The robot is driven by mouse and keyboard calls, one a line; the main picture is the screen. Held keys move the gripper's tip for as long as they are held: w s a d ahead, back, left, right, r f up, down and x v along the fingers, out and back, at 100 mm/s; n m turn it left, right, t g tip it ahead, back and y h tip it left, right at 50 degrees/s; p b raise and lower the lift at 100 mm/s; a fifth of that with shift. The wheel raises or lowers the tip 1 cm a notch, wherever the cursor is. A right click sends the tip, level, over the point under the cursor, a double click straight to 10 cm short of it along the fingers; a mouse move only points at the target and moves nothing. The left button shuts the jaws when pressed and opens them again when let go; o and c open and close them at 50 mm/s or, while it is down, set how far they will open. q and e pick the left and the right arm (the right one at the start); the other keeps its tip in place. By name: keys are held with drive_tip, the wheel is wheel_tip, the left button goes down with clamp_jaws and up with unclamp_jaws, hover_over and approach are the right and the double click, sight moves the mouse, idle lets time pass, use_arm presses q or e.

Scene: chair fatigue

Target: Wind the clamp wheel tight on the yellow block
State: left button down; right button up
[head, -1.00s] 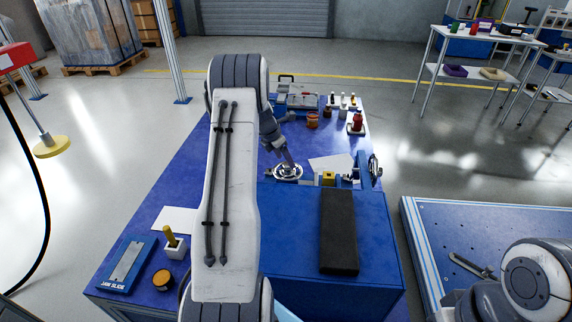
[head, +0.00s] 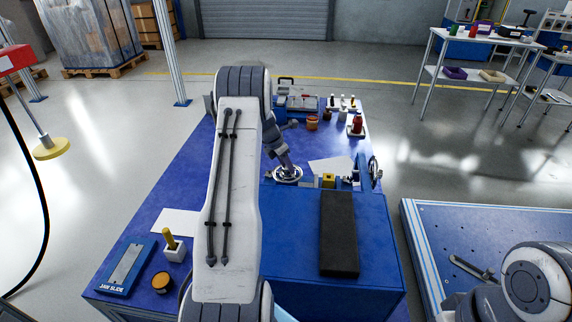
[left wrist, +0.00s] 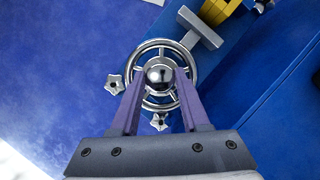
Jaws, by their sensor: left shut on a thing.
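The chrome clamp wheel (head: 288,174) is at the left end of the clamp on the blue bench. In the left wrist view the wheel (left wrist: 138,62) has a shiny round hub (left wrist: 159,73) and spokes. My left gripper (head: 287,166) is at the wheel from above. Its two purple fingers (left wrist: 159,82) are shut on the hub, one on each side. The yellow block (head: 328,180) sits in the clamp to the right of the wheel. In the left wrist view the yellow block (left wrist: 216,12) is partly cut off at the top edge. The right gripper is not in view.
A grey clamp jaw bar (left wrist: 201,27) lies between wheel and block. A dark pad (head: 339,233) lies in front. A second wheel (head: 375,171) stands at the right. A jaw slide tray (head: 127,264) is front left.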

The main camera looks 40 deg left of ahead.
use_arm(q)
drive_tip(key=shift+r, duration=0.1)
drive_tip(key=shift+a+m+h+p, duration=0.1)
drive_tip(key=shift+m+h+p, duration=0.2)
drive_tip(key=shift+m+p, duration=0.6)
drive_tip(key=m+p, duration=0.1)
drive_tip(key=m, duration=0.1)
drive_tip(key=shift+m+g+h, duration=0.4)
drive_tip(key=shift+w+a+m+g+h+p, duration=0.1)
drive_tip(key=shift+m+g+h+p, duration=0.3)
drive_tip(key=shift+m, duration=1.4)
drive_tip(key=shift+w+f+m+g+h, duration=0.1)
drive_tip(key=shift+m+g+h, duration=0.1)
drive_tip(key=shift+m, duration=0.3)
drive_tip(key=shift+f+m+g+h, duration=0.1)
drive_tip(key=shift+m+g, duration=0.1)
drive_tip(key=shift+m, duration=0.3)
drive_tip(key=shift+a+m+g+b, duration=0.1)
drive_tip(key=shift+m+g+b, duration=0.3)
drive_tip(key=shift+m+b, duration=0.5)
drive_tip(key=shift+w+m+b, duration=0.15)
drive_tip(key=shift+m+b, duration=0.45)
drive_tip(key=shift+b, duration=0.15)
drive_tip(key=shift+r+m+g+b, duration=0.1)
drive_tip(key=shift+m+g+b, duration=0.25)
drive_tip(key=shift+b, duration=0.2)
